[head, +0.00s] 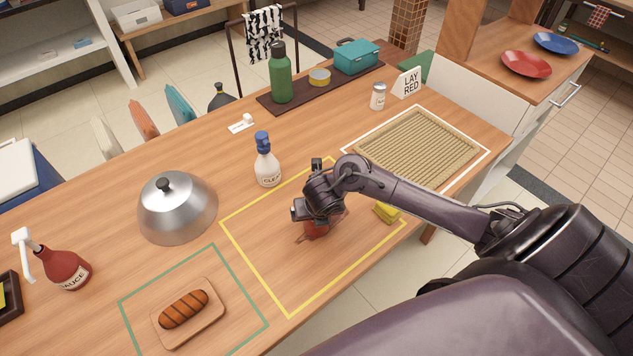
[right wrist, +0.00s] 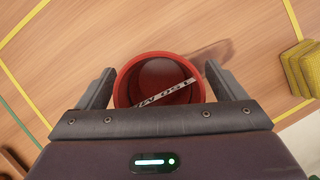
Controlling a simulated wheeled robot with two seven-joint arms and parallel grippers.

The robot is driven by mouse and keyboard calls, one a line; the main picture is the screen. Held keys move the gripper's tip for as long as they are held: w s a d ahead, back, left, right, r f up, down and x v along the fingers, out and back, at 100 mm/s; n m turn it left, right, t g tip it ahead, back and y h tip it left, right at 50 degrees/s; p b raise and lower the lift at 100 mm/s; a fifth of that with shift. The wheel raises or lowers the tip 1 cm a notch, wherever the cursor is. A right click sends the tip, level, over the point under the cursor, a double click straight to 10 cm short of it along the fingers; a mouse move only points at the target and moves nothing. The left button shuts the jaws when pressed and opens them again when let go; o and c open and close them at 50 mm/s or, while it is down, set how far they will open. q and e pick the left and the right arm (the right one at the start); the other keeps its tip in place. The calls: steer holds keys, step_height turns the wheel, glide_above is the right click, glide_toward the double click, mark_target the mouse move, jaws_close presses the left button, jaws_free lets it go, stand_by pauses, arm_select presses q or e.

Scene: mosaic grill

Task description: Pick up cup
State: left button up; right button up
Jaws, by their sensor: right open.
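A red cup (right wrist: 158,85) stands in the right wrist view with its open mouth toward the camera; a pale strip with dark lettering shows in its mouth. In the head view the cup (head: 317,230) is mostly hidden under my right gripper (head: 319,222), inside the yellow outline on the table. In the right wrist view my right gripper (right wrist: 158,88) is open, with one finger on each side of the cup. Whether the fingers touch the cup I cannot tell. My left gripper is not in view.
A yellow sponge (head: 386,212) lies right of the cup. A white bottle with a blue cap (head: 267,167) and a metal dome (head: 178,212) stand to the left. A sausage on a board (head: 184,309) lies in the green outline. A woven mat (head: 418,148) lies at right.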

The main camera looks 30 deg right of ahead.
steer(key=c, duration=0.8)
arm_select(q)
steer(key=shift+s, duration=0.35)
arm_select(e)
steer(key=c, duration=0.4)
steer(key=shift+o, duration=0.2)
